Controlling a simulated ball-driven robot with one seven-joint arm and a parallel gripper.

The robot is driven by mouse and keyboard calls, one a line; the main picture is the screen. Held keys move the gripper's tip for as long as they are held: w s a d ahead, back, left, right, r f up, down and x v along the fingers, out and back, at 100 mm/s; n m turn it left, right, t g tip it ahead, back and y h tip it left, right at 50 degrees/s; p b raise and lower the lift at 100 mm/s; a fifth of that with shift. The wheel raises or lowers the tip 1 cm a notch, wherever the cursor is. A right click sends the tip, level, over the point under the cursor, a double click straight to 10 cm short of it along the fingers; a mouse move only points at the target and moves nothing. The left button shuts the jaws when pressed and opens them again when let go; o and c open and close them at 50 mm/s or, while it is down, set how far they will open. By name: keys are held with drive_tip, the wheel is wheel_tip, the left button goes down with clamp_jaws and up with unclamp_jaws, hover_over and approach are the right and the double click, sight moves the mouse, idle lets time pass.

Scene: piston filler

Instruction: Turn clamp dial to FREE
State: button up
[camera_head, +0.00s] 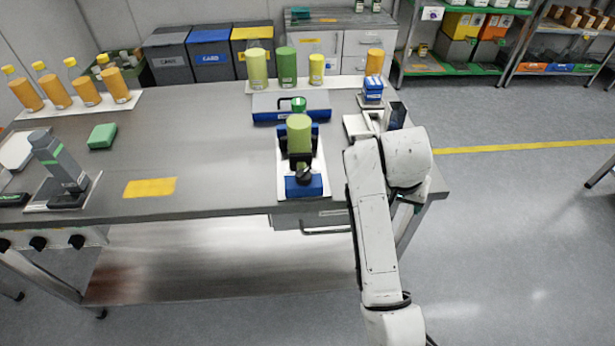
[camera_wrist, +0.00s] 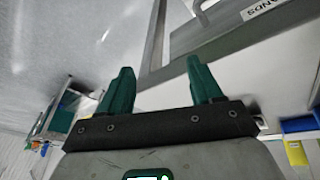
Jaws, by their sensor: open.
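A clamp fixture stands on a white plate (camera_head: 284,163) near the table's front edge in the head view. It holds an upright green container (camera_head: 299,134) between black jaws. A dark knob (camera_head: 303,174), which looks like the clamp dial, sits above a blue block (camera_head: 304,187) at the front. Its setting is too small to read. My gripper (camera_wrist: 159,68) is open and empty in the wrist view, its two green fingers apart. It points toward the table's front edge and touches nothing visible. The dial does not show in the wrist view. In the head view my arm mostly hides the gripper, right of the fixture.
The metal table (camera_head: 220,165) has free room left of the fixture, around a yellow mark (camera_head: 150,187). A drawer (camera_head: 312,220) hangs under the front edge. A grey device (camera_head: 58,162) stands at the left.

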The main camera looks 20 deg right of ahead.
wheel_tip(320, 180, up, 14)
drive_tip(key=m+g+y+b, duration=0.1)
drive_tip(key=m+y+b, duration=0.3)
drive_tip(key=m, duration=0.2)
hover_over(305, 173)
wheel_tip(305, 173, down, 10)
drive_tip(key=shift+f, duration=0.25)
drive_tip(key=c, duration=1.1)
drive_tip(key=shift+o, duration=0.2)
